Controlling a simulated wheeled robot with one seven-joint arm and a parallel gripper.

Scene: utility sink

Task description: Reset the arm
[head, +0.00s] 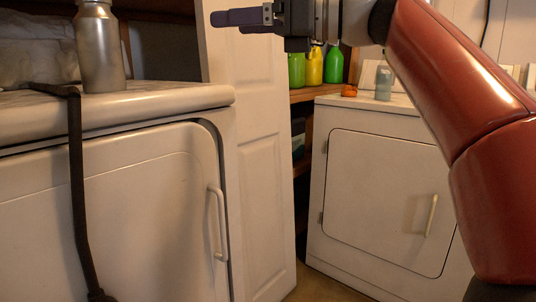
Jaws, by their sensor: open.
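My gripper (238,19) is at the top middle of the head view, raised and pointing left. Its dark fingers hold nothing that I can see. My red arm comes in from the right and reaches up to it; the top of the arm is cut off by the frame. The gripper shows in front of a white panelled door (262,140), apart from the things around it.
A white machine (110,200) at left carries a metal bottle (98,50) and a black hose (76,180). Another white machine (380,190) stands at right with an orange item (349,91) and a clear bottle (384,82). Green and yellow bottles (314,66) stand on a shelf.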

